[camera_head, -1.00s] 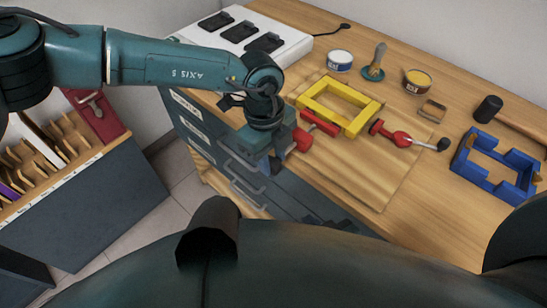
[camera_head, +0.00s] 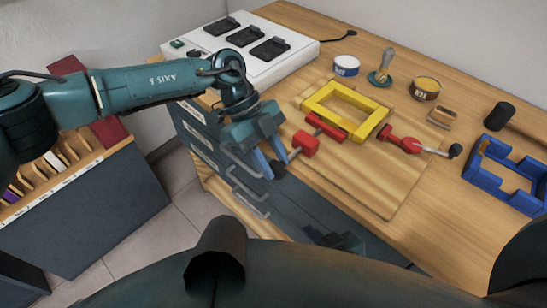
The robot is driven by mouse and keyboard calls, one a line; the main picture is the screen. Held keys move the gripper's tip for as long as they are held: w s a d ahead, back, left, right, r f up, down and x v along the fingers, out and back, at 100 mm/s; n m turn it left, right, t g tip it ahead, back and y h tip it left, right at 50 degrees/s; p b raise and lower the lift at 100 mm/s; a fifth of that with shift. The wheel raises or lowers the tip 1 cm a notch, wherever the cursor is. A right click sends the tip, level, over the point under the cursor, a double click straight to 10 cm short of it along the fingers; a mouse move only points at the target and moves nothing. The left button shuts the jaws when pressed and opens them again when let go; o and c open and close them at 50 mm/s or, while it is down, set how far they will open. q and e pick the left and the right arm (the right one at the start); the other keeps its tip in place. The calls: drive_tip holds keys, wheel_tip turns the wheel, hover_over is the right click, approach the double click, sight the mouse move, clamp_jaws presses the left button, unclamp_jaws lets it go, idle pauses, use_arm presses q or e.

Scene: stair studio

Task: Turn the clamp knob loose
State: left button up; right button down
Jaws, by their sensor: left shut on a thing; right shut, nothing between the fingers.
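A red clamp (camera_head: 306,143) is on the yellow frame (camera_head: 371,127), at its near left side. A short dark screw leads from the clamp down-left to a dark knob (camera_head: 278,170) by the bench's front edge. My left gripper (camera_head: 271,164) is at this knob with its blue fingers pointing down, shut on it; the fingers hide part of the knob. A second red clamp (camera_head: 404,145), with a metal rod and dark knob (camera_head: 455,151), is at the frame's right side. My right gripper (camera_head: 340,241) shows only as a dark, mostly hidden piece low at the bench front, shut and empty.
The frame lies on a wooden board (camera_head: 375,195). Behind are a white charger (camera_head: 285,62), two tins (camera_head: 346,67) and a brush (camera_head: 382,68). A blue fixture (camera_head: 500,180) and a mallet (camera_head: 499,116) are at right. Drawer handles (camera_head: 248,200) stick out below the bench edge.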

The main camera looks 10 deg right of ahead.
use_arm(q)
drive_tip(key=shift+s+a+f, duration=0.2)
drive_tip(key=shift+s, duration=0.1)
drive_tip(key=o, duration=0.5)
drive_tip(key=shift+o, duration=1.4)
drive_tip(key=shift+a, duration=0.1)
drive_tip(key=shift+r, duration=0.1)
drive_tip(key=shift+w+r, duration=0.15)
drive_tip(key=shift+w+r, duration=0.2)
drive_tip(key=shift+r, duration=0.05)
drive_tip(key=b+v, duration=0.1)
drive_tip(key=v, duration=1.1)
drive_tip(key=shift+r, duration=0.15)
